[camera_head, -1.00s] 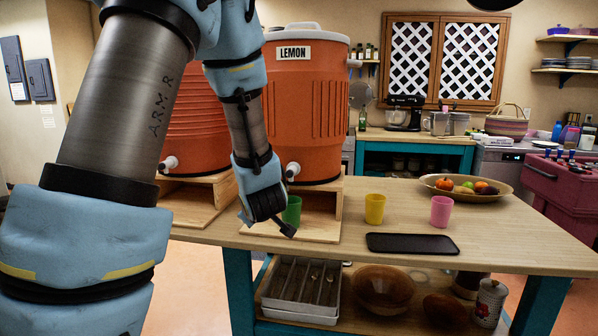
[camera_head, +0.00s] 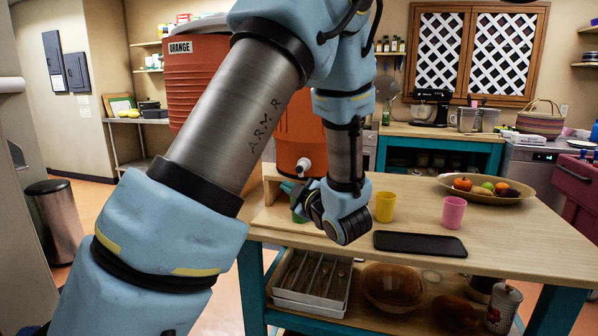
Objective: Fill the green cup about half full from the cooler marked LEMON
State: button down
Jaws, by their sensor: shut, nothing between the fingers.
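The LEMON cooler (camera_head: 297,125) is an orange drum, largely hidden behind my arm; its label does not show now. Its white tap (camera_head: 303,166) sticks out low on its front, above the wooden stand (camera_head: 270,214). The green cup (camera_head: 297,214) is under the tap area, mostly covered by my gripper, so its contents and exact seat cannot be seen. My gripper (camera_head: 306,202) is shut and empty, in front of the cup and below the tap. Whether it touches the cup cannot be told.
The ORANGE cooler (camera_head: 193,82) stands to the left. A yellow cup (camera_head: 384,207), a pink cup (camera_head: 454,212), a dark tray (camera_head: 419,244) and a fruit bowl (camera_head: 487,190) sit on the table's right. A bin (camera_head: 55,222) stands on the floor at left.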

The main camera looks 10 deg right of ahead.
aim_at(299, 170)
jog(key=w+d+p, duration=0.1)
jog(key=w+d, duration=0.3)
jog(key=w, duration=0.3)
jog(key=shift+w, duration=0.3)
jog(key=shift+d, duration=0.1)
dwell(1.8)
jog(key=shift+w+d, duration=0.15)
jog(key=shift+w, duration=0.25)
jog(key=shift+w+d, duration=0.25)
jog(key=shift+w, duration=0.15)
dwell(2.7)
dwell(1.0)
jog(key=shift+s+a+b, duration=0.45)
jog(key=shift+s+b, duration=0.1)
jog(key=shift+s, duration=0.25)
